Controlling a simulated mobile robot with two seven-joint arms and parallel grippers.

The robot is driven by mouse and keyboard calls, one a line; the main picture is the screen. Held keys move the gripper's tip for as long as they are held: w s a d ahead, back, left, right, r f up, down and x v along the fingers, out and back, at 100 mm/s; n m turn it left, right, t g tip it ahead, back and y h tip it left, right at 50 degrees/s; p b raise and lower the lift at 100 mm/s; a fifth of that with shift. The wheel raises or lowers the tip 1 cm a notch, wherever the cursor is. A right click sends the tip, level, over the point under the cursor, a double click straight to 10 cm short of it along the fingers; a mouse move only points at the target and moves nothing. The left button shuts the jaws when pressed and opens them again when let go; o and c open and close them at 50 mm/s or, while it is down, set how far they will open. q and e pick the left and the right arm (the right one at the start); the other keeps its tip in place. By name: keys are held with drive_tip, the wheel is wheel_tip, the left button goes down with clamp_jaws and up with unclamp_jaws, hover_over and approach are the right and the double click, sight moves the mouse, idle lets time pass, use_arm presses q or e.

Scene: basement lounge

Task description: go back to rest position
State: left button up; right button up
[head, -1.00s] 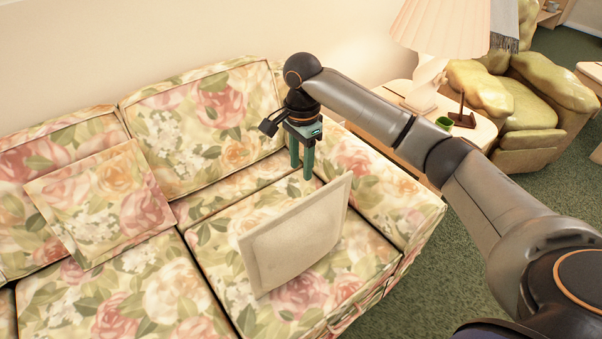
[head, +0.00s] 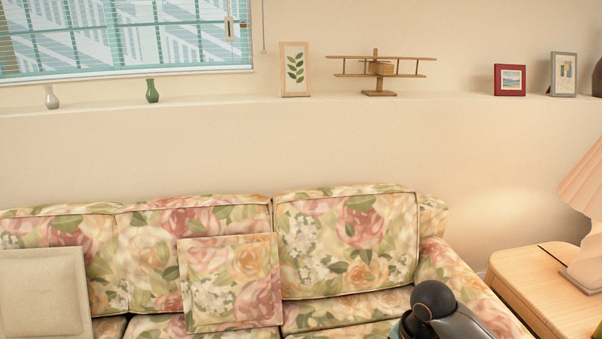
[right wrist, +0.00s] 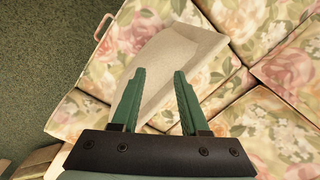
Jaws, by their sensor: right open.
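My right gripper (right wrist: 155,100) shows in the right wrist view with its two green fingers apart and nothing between them. It is above the floral sofa (right wrist: 262,125). A pale cushion (right wrist: 175,58) lies on the seat beyond the fingertips, apart from them as far as I can tell. In the head view only a dark joint of my right arm shows at the bottom, in front of the sofa (head: 345,240); the right gripper itself is out of that view. My left gripper is in neither view.
A floral cushion (head: 230,283) and another pale cushion (head: 42,292) lean on the sofa back. A wooden side table (head: 545,290) with a lamp (head: 585,200) stands at the right. A wall ledge (head: 210,101) holds vases, frames and a model plane (head: 378,70).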

drive_tip(key=s+a+f+n+y, duration=0.1)
drive_tip(key=s+a+f+n, duration=0.4)
drive_tip(key=s, duration=0.2)
drive_tip(key=s+d+n+t+h, duration=0.1)
drive_tip(key=s+d+n+t, duration=0.4)
drive_tip(key=s, duration=1)
drive_tip(key=w+a+f+n+t+y+p, duration=0.1)
drive_tip(key=w+a+f+t+p, duration=0.1)
drive_tip(key=f, duration=0.5)
drive_tip(key=shift+w+a+t+p, duration=0.15)
drive_tip(key=shift+w+t+p, duration=0.65)
drive_tip(key=shift+w+p, duration=0.35)
